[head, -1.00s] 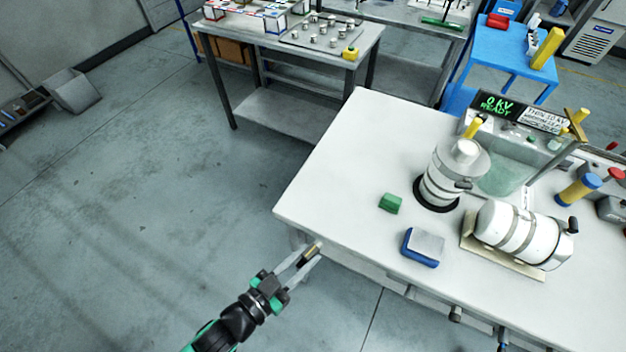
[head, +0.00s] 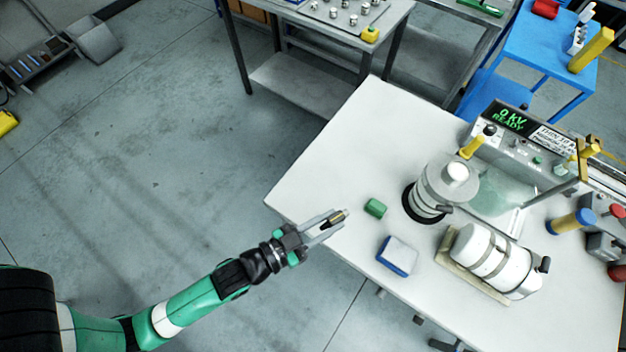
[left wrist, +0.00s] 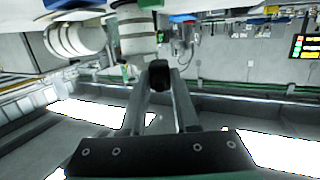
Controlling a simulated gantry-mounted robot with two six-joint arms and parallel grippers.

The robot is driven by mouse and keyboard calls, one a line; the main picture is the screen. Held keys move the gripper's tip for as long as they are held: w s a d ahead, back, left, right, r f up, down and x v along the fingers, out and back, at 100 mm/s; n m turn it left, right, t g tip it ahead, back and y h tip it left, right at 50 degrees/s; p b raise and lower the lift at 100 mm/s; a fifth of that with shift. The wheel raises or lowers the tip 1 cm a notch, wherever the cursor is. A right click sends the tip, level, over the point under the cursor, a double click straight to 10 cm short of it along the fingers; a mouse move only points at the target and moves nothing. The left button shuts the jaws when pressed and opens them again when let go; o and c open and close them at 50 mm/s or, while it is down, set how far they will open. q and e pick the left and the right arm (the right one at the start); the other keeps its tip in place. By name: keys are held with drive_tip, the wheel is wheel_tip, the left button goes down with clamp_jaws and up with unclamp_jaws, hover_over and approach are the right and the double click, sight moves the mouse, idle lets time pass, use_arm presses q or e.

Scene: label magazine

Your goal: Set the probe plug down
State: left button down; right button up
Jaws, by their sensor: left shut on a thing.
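My left gripper (head: 331,223) comes in from the left in the head view and is shut on the probe plug (head: 339,216), a small dark piece with a brass-coloured end. The plug and fingertips appear over the left edge of the white table (head: 325,160); their height above it is hard to tell. In the left wrist view the plug (left wrist: 159,75) shows as a dark round shape between the two fingertips (left wrist: 160,90). My right gripper is not in view.
Beyond stand an upright white cylinder (head: 432,190) on a black ring and a lying white cylinder (head: 495,258) on a cradle. The table's far-left part is bare.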

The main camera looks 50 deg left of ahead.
use_arm(q)
drive_tip(key=w+a+f+b, duration=0.3)
drive_tip(key=a+f+b, duration=0.1)
drive_tip(key=a+b, duration=0.25)
drive_tip(key=b, duration=0.3)
hover_over(310, 199)
drive_tip(key=d, duration=0.1)
drive_tip(key=f, duration=0.4)
drive_tip(key=shift+s, duration=0.2)
drive_tip(key=shift+w+a+p, duration=0.1)
drive_tip(key=shift+p, duration=0.2)
drive_tip(key=f+b, duration=0.1)
drive_tip(key=f, duration=0.1)
drive_tip(key=f+b, duration=0.1)
drive_tip(key=f, duration=0.1)
drive_tip(key=shift+w+a+f, duration=0.1)
drive_tip(key=shift+a, duration=0.3)
drive_tip(key=c, duration=1.1)
unclamp_jaws()
drive_tip(key=shift+f, duration=0.1)
drive_tip(key=o, duration=0.4)
drive_tip(key=shift+o, duration=0.2)
